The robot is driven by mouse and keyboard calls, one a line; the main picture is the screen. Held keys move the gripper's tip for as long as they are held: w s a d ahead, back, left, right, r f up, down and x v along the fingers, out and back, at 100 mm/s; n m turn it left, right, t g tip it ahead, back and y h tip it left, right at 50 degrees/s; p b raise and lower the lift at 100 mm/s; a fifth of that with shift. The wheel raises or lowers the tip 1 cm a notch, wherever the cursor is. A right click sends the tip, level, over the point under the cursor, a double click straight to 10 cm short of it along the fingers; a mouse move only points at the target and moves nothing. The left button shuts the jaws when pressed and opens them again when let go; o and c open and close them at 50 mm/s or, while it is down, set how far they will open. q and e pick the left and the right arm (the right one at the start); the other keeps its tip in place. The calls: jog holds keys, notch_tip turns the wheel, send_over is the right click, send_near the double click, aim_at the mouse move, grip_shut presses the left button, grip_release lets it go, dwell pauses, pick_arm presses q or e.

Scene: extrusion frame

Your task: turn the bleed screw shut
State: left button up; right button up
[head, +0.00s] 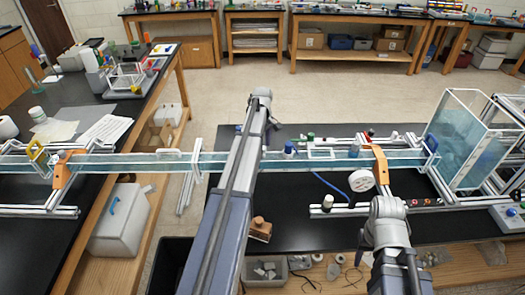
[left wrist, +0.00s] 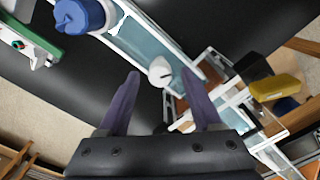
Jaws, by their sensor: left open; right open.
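A small white round knob with a dark mark (left wrist: 160,72), possibly the bleed screw, stands beside the clear channel in the left wrist view. My left gripper (left wrist: 160,75) is open, its two dark fingers apart on either side of the knob in that picture; I cannot tell whether they touch it. In the head view my left arm hides the channel's middle and its gripper. My right gripper (head: 386,205) is at the right, beside a white round dial (head: 361,181) and an orange bracket (head: 381,165). Its fingers are hard to make out.
The long water channel (head: 120,163) runs across both black benches to a clear tank (head: 474,140). A blue cap (left wrist: 78,15) is near the left gripper. A blue hose (head: 330,184) curves below the channel. A brown block (head: 260,229) lies near the front edge.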

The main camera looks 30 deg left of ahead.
pick_arm(q)
jog(key=shift+f, duration=0.1)
jog(key=shift+c, duration=0.3)
grip_shut()
